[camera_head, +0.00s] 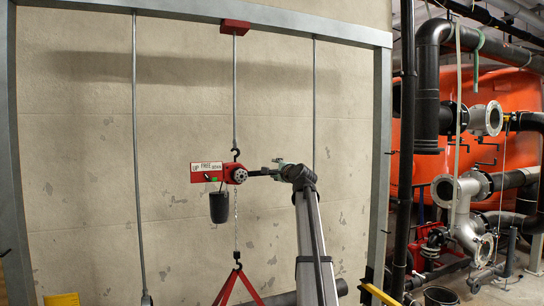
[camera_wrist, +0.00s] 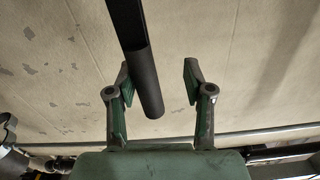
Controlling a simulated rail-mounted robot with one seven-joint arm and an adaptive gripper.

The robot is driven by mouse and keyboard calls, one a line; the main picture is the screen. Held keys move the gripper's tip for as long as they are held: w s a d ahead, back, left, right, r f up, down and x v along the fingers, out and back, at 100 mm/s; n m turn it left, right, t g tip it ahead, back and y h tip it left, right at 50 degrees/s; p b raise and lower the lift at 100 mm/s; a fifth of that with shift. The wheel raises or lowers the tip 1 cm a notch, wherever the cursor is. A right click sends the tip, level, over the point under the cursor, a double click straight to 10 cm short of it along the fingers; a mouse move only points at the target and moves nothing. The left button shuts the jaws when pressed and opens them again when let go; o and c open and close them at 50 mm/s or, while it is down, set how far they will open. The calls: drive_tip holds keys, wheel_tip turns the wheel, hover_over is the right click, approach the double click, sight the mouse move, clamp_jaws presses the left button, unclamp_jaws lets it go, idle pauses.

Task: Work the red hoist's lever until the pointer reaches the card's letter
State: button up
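The red hoist (camera_head: 233,173) hangs from a hook on a rod under the red beam block. A red plate with white labels (camera_head: 206,169) sits at its left; the print is too small to read surely. A small green mark (camera_head: 212,180) shows at the plate's lower edge; I cannot tell if it is the pointer. The dark lever (camera_head: 258,173) points right, toward my gripper (camera_head: 278,171). In the wrist view, the lever's round end (camera_wrist: 150,95) lies between my open fingers (camera_wrist: 157,70), closer to the left one. I cannot tell whether they touch.
A black bag (camera_head: 219,207) hangs under the hoist. The chain (camera_head: 237,222) runs down to a hook and red sling (camera_head: 238,286). Grey rods (camera_head: 314,100) hang on both sides. A grey frame (camera_head: 382,150) surrounds the concrete wall; pipes and an orange tank (camera_head: 460,85) stand right.

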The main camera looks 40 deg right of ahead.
drive_tip(key=shift+n, duration=0.8)
drive_tip(key=shift+w+a+r, duration=0.1)
drive_tip(key=shift+a+r, duration=0.15)
drive_tip(key=shift+r, duration=0.75)
drive_tip(key=shift+a+r, duration=0.2)
drive_tip(key=shift+r, duration=0.8)
drive_tip(key=shift+f, duration=0.1)
drive_tip(key=shift+d+f+m, duration=0.2)
drive_tip(key=shift+f+m, duration=0.2)
drive_tip(key=shift+f, duration=0.6)
drive_tip(key=shift+d+f+m, duration=0.2)
drive_tip(key=shift+f+m, duration=0.2)
drive_tip(key=shift+f, duration=0.55)
drive_tip(key=shift+m, duration=0.7)
wheel_tip(320, 180, down, 4)
drive_tip(key=shift+f, duration=0.1)
